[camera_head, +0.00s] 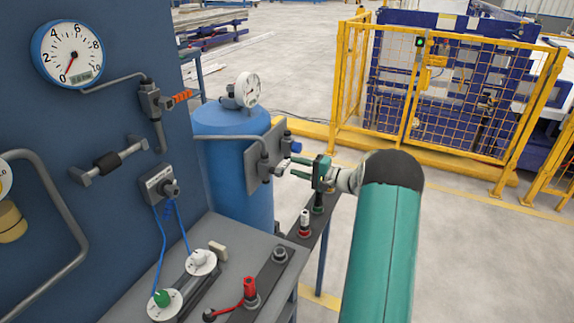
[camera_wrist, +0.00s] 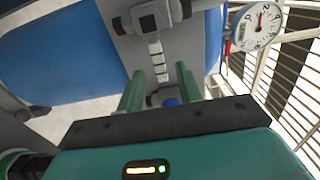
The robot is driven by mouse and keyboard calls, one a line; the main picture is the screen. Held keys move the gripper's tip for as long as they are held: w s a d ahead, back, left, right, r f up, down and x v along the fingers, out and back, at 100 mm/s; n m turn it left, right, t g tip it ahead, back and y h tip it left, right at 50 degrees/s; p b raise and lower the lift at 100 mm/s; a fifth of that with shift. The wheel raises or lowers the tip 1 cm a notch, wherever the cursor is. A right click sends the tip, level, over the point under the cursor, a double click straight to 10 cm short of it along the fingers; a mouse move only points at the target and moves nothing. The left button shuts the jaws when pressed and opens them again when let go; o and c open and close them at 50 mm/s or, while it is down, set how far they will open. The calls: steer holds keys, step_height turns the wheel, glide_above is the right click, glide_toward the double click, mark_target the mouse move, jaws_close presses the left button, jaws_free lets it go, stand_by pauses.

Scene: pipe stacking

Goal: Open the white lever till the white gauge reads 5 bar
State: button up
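The white gauge (camera_head: 247,90) stands on top of the blue tank. The white lever (camera_head: 281,167) is on the valve at the tank's grey plate. In the wrist view the pale lever (camera_wrist: 156,54) lies ahead, between the lines of my two fingers. My gripper (camera_head: 291,168) is open, its green fingers apart and pointing at the lever. It shows again in the wrist view (camera_wrist: 155,83). I cannot tell whether a finger touches the lever.
A blue-rimmed gauge (camera_head: 68,54) hangs on the blue panel, its needle near 0. An orange-handled valve (camera_head: 181,97) sits below it. A bench (camera_head: 232,238) with knobs and a red plug (camera_head: 249,290) stands in front. A yellow fence (camera_head: 450,100) is behind; the floor at right is clear.

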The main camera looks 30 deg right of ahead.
mark_target(289, 164)
steer(key=x, duration=0.4)
steer(key=shift+w+a, duration=0.15)
jaws_close()
